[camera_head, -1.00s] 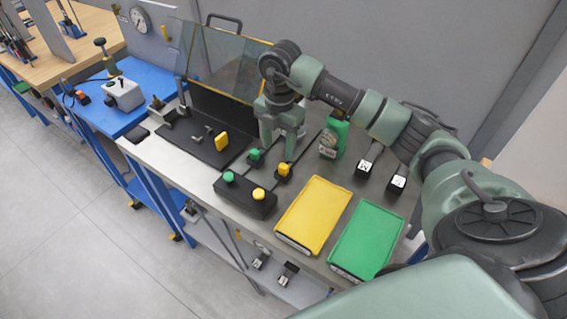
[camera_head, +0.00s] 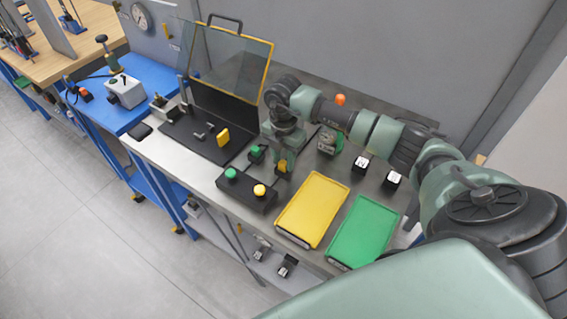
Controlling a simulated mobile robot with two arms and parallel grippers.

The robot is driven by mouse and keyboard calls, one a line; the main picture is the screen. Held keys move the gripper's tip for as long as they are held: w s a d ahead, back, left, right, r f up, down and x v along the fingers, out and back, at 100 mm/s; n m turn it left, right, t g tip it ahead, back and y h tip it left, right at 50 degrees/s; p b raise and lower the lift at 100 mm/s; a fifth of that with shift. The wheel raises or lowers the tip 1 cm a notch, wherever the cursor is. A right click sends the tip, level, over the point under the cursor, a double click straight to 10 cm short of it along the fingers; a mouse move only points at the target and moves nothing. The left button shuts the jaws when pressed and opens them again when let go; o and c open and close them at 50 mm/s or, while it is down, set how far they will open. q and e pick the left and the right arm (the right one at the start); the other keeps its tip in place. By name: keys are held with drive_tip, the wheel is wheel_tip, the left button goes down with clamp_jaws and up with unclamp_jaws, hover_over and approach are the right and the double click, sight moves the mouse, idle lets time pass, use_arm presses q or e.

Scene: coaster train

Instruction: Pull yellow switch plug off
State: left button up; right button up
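Whether the fingers press on the plug is too small to tell. A green switch plug (camera_head: 257,152) stands just to the left, apart from the gripper. My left gripper is out of view.
A yellow tray (camera_head: 313,209) and a green tray (camera_head: 364,232) lie to the right. A machine with a raised clear guard (camera_head: 232,60) stands at left.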

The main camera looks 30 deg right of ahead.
clamp_jaws()
drive_tip(key=shift+r, duration=0.1)
wheel_tip(320, 180, up, 13)
drive_tip(key=b, duration=0.4)
wheel_tip(320, 180, up, 7)
hover_over(283, 162)
drive_tip(key=shift+p, duration=0.35)
